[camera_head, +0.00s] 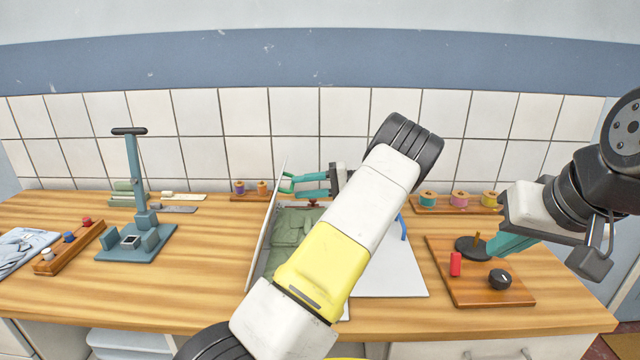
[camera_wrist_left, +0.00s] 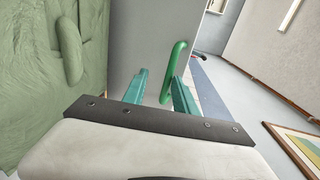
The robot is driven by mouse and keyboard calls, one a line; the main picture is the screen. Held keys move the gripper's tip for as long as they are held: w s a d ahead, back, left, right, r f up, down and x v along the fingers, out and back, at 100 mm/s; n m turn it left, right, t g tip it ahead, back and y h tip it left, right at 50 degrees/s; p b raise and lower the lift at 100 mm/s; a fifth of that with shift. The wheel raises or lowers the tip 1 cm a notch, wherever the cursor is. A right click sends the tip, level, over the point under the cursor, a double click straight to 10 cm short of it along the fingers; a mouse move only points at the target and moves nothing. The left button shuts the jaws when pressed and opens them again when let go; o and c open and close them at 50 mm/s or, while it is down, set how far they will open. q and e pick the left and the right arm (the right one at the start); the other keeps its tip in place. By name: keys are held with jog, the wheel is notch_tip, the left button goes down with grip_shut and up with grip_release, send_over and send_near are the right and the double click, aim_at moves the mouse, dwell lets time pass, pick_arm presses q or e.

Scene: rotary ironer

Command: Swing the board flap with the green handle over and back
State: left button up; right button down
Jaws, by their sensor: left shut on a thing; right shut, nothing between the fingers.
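The board flap (camera_head: 266,225) stands steeply on edge left of my left arm, seen nearly edge-on. Its green handle (camera_head: 287,184) is near its upper far part, on the right-hand side. My left gripper (camera_head: 294,186) reaches it from the right and is shut on the handle. In the left wrist view the green handle (camera_wrist_left: 173,72) rises between the teal fingers of my left gripper (camera_wrist_left: 160,90), in front of the grey flap (camera_wrist_left: 135,45). My right gripper (camera_head: 496,246) is shut and empty over the small wooden control board. My left arm hides much of the middle.
Green padding (camera_head: 293,228) lies right of the flap. A white panel (camera_head: 400,275) with a blue handle (camera_head: 402,227) lies flat beyond my arm. The control board (camera_head: 470,285) has a red piece and black knobs. A blue-grey stand (camera_head: 140,240) is at left.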

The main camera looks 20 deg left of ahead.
pick_arm(q)
jog(key=shift+o, duration=0.7)
jog(key=shift+f, duration=0.15)
jog(key=shift+r, duration=0.25)
jog(key=v, duration=0.7)
jog(key=shift+w+d, duration=0.15)
jog(key=shift+d, duration=0.25)
